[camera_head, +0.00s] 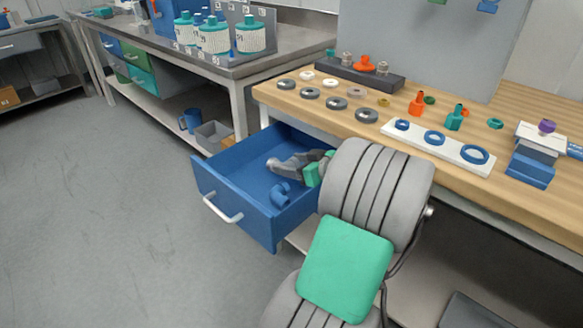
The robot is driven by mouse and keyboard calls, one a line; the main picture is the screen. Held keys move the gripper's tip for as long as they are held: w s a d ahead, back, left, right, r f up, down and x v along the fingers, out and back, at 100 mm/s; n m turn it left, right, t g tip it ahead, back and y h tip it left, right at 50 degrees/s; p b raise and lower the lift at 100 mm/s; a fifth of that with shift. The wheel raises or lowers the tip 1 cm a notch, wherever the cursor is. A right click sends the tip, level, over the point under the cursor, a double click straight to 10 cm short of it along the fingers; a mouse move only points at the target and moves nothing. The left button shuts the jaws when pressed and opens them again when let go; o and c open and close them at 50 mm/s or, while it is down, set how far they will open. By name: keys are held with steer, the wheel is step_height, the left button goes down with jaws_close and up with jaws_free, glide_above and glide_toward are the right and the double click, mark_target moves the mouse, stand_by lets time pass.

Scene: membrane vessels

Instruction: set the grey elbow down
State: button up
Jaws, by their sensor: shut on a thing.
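The blue drawer (236,207) is pulled out below the wooden bench. My gripper (290,165) is over its inside, pointing left, with my grey and green arm coming in from the lower right. It is shut on the grey elbow (274,164), which shows as a small grey shape at the fingertips. The two greys are hard to tell apart, and I cannot tell whether the elbow touches the drawer floor. A blue elbow (280,194) lies in the drawer, nearer the front and below my gripper.
The wooden bench top (480,108) carries several rings, fittings and a white board (447,148) with blue rings. A grey bin (213,136) and blue mug (190,120) stand on the left bench's lower shelf. The drawer floor left of my gripper is bare.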

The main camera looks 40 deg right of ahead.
steer(key=shift+f+b, duration=0.6)
steer(key=shift+b, duration=0.05)
steer(key=o, duration=0.9)
steer(key=shift+a, duration=0.1)
steer(key=o, duration=0.5)
steer(key=shift+s+a+f, duration=0.1)
steer(key=shift+f, duration=0.2)
steer(key=shift+c, duration=0.2)
steer(key=shift+s+r+p, duration=0.35)
steer(key=shift+r+p, duration=0.5)
steer(key=v, duration=0.3)
steer(key=p+v, duration=0.1)
steer(key=v, duration=0.3)
steer(key=p+v, duration=0.1)
steer(key=v, duration=0.3)
steer(key=shift+r, duration=0.4)
steer(key=shift+d, duration=0.2)
